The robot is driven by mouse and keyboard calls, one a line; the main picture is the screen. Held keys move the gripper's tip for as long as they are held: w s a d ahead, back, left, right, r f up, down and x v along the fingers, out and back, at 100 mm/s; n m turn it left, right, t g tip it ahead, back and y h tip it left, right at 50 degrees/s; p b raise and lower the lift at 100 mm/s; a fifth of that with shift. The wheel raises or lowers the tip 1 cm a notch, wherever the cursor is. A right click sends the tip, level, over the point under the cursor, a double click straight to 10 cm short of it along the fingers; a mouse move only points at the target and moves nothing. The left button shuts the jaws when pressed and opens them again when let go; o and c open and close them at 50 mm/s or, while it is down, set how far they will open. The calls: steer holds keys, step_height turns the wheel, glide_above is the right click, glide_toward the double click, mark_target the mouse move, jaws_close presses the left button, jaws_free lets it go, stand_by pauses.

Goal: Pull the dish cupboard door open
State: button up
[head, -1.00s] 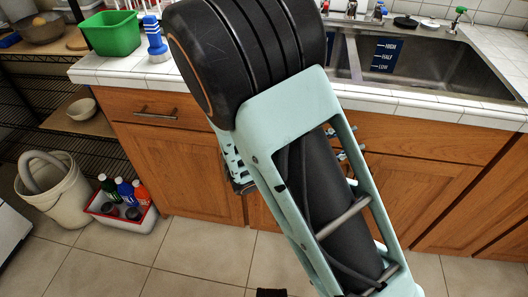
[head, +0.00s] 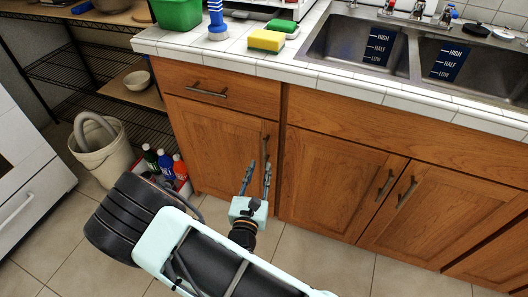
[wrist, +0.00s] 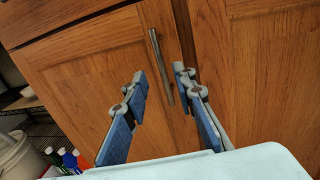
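The wooden cupboard door (head: 205,140) in front of my gripper is closed, below a drawer at the left of the counter. It fills much of the wrist view (wrist: 85,65). Its upright metal bar handle (wrist: 155,50) is near the door's right edge. My gripper (head: 260,164) is open and empty, pointing at the door. In the wrist view the two fingertips (wrist: 160,75) are on either side of the lower part of the handle. I cannot tell whether the handle is between the fingers in depth. In the head view the fingers partly cover the handle.
A drawer with a bar handle (head: 207,91) is above the door. Other closed cupboard doors (head: 340,175) stand to the right under the sink (head: 355,45). A white bucket (head: 100,150) and several bottles stand on the floor at left. Tiled floor (head: 325,265) is clear in front.

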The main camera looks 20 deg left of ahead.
mark_target(264, 152)
steer(key=w, duration=0.2)
steer(key=w+b, duration=0.1)
steer(key=w, duration=0.2)
steer(key=w+a, duration=0.1)
steer(key=w, duration=0.2)
steer(key=shift+b, duration=0.3)
jaws_close()
